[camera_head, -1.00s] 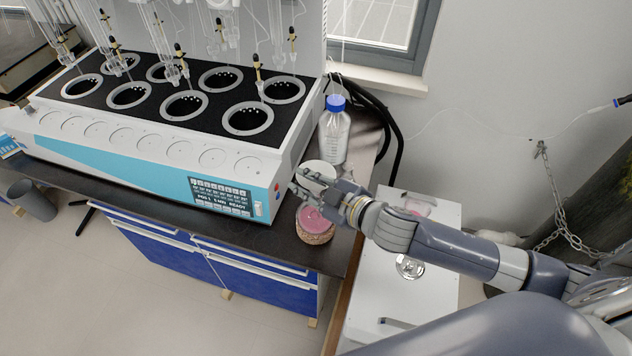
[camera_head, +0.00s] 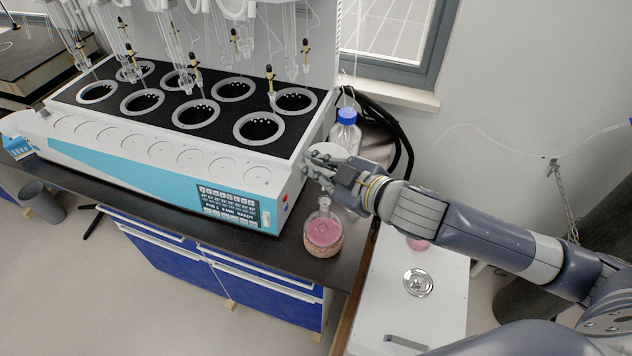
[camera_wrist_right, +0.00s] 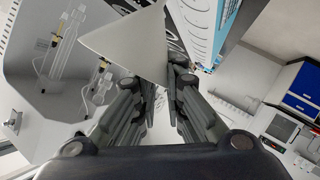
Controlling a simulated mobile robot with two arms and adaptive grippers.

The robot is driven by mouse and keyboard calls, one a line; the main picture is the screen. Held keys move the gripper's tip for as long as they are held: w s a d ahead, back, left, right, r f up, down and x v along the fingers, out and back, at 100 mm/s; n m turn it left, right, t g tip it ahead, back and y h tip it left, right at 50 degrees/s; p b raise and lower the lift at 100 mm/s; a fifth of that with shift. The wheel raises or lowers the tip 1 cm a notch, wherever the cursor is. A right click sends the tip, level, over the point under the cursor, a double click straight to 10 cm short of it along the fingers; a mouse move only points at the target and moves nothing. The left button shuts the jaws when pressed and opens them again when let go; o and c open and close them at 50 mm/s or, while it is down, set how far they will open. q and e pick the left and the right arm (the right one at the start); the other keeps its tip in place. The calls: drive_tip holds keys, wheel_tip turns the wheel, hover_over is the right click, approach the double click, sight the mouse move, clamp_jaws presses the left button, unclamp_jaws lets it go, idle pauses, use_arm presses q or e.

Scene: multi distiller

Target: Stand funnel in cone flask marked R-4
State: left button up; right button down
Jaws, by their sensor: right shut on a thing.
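My right gripper (camera_head: 322,170) is shut on a white funnel (camera_head: 330,151) above the bench corner. In the right wrist view the funnel (camera_wrist_right: 128,45) is a pale cone beyond the gripper's fingers (camera_wrist_right: 168,85), and its stem cannot be made out. A round-bottomed cone flask (camera_head: 323,230) with pink liquid stands upright in a cork ring at the bench's front right corner. Its narrow neck shows just below the gripper, apart from the funnel. No R-4 mark is readable. My left gripper is out of view.
A large white and blue multi-place distiller (camera_head: 150,150) fills the bench to the left. A blue-capped bottle (camera_head: 346,131) stands behind the gripper. A white box (camera_head: 400,290) with a metal lid disc stands right of the bench, with another pink item partly hidden behind my arm.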

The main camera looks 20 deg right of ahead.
sight(319, 146)
drive_tip(key=shift+m+h, duration=0.5)
drive_tip(key=shift+h, duration=0.2)
drive_tip(key=w, duration=0.1)
drive_tip(key=w+d+r, duration=0.1)
drive_tip(key=w+r, duration=0.1)
drive_tip(key=shift+w+d+p, duration=0.15)
drive_tip(key=shift+d+p, duration=0.1)
drive_tip(key=shift+p, duration=0.15)
drive_tip(key=w+d+f+m+t+h+b, duration=0.1)
drive_tip(key=w+d+f+m+h, duration=0.3)
drive_tip(key=d+f, duration=0.6)
drive_tip(key=w+f+h+b, duration=0.1)
drive_tip(key=w+f+h, duration=0.1)
drive_tip(key=w, duration=0.1)
drive_tip(key=shift+w+b, duration=0.4)
drive_tip(key=shift+p, duration=0.55)
drive_tip(key=shift+f+b, duration=1.85)
drive_tip(key=shift+f, duration=1)
idle(0.4)
drive_tip(key=c, duration=1.6)
unclamp_jaws()
